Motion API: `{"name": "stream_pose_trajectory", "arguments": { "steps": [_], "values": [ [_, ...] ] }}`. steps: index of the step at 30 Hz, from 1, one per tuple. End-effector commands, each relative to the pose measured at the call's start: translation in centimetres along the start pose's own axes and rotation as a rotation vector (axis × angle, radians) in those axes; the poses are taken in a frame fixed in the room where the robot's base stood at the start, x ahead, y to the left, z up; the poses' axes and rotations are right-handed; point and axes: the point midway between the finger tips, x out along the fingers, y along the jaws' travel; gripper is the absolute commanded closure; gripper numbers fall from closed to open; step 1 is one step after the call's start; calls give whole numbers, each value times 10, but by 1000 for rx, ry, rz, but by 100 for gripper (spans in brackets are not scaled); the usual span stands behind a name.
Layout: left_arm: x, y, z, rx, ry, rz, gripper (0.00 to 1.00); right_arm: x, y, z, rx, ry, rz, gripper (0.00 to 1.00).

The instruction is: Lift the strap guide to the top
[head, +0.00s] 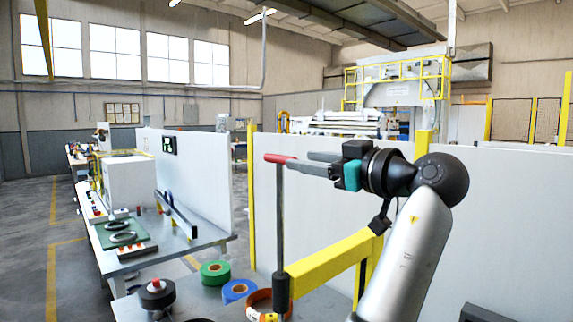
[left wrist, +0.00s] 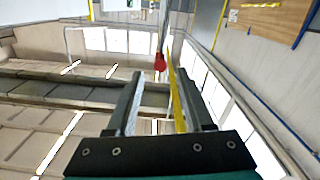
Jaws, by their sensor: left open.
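The strap guide appears to be the thin upright dark rod (head: 280,215) with a red grip (head: 278,158) at its top. A thicker dark sleeve (head: 281,290) sits low on the rod, at the end of a yellow arm. My left gripper (head: 300,162) is level with the red grip, its fingers pointing left toward it. In the left wrist view the open fingers (left wrist: 163,75) have the red end (left wrist: 160,63) in line between and just past their tips. I cannot tell whether they touch. My right gripper is out of view.
A yellow arm (head: 330,260) runs below my gripper. Green (head: 215,272), blue (head: 238,290) and orange (head: 262,303) rolls lie on the near table. White partitions (head: 330,200) stand behind. A workbench (head: 160,240) is at left. The space above the grip looks clear.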

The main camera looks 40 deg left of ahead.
Motion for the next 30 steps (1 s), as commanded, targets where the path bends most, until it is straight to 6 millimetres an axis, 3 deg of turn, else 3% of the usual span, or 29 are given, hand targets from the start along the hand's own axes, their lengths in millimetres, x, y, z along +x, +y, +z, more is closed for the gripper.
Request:
{"name": "stream_pose_trajectory", "arguments": {
  "steps": [3, 9, 30],
  "values": [
    [-24, 0, 1, 0, -2, 3, 48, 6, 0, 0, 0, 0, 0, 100],
    [-45, 0, 0, 1, 0, -1, 48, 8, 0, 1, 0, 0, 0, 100],
    [-49, 0, 0, 1, 1, -1, 48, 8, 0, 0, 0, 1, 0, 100]
  ]
}}
